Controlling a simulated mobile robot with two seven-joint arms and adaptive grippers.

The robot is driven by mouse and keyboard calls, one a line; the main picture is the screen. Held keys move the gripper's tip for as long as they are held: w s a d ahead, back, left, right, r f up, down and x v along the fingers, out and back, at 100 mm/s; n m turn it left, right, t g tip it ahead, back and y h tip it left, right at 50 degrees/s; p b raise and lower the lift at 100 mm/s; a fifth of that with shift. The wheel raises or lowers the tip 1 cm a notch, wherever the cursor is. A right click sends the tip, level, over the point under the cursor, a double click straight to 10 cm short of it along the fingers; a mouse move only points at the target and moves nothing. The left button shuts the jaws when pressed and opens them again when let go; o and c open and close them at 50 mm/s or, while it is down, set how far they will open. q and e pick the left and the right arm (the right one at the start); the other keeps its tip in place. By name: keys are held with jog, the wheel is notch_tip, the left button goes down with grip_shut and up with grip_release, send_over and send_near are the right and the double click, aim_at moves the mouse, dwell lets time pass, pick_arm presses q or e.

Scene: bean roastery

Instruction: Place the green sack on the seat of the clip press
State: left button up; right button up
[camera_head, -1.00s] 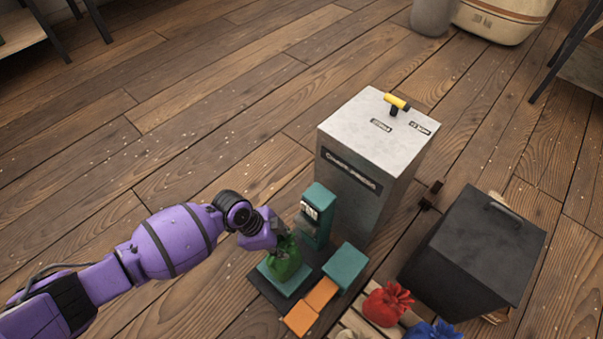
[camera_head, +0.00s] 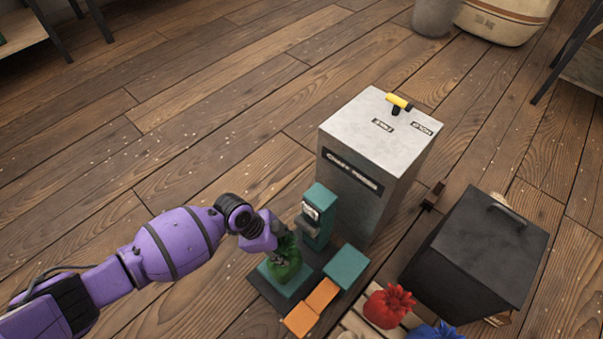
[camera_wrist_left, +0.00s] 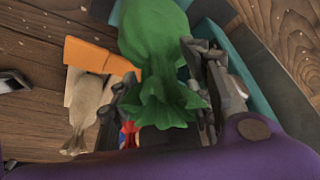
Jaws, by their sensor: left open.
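The green sack (camera_head: 286,268) stands on the teal seat (camera_head: 271,280) of the clip press (camera_head: 318,215), in front of its upright post. My left gripper (camera_head: 286,244) is at the sack's gathered top. In the left wrist view the green sack (camera_wrist_left: 158,60) fills the upper middle. Its neck lies between the two dark fingers of my left gripper (camera_wrist_left: 165,100), which are open around it. My right gripper is not in view.
An orange lever (camera_head: 312,307) and a teal block (camera_head: 346,268) stand right of the seat. A tall grey cabinet (camera_head: 350,190) with a yellow handle is behind. A red sack (camera_head: 388,305), a blue sack (camera_head: 436,331) and a black bin (camera_head: 475,250) are to the right. Floor on the left is clear.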

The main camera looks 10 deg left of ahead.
pick_arm(q)
jog(key=p+v, duration=0.4)
jog(key=v, duration=0.8)
jog(key=shift+r+p, duration=0.2)
jog(key=shift+p, duration=0.2)
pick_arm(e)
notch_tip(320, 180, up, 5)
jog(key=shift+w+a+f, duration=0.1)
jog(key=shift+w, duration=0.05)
pick_arm(q)
jog(key=shift+s+d, duration=0.1)
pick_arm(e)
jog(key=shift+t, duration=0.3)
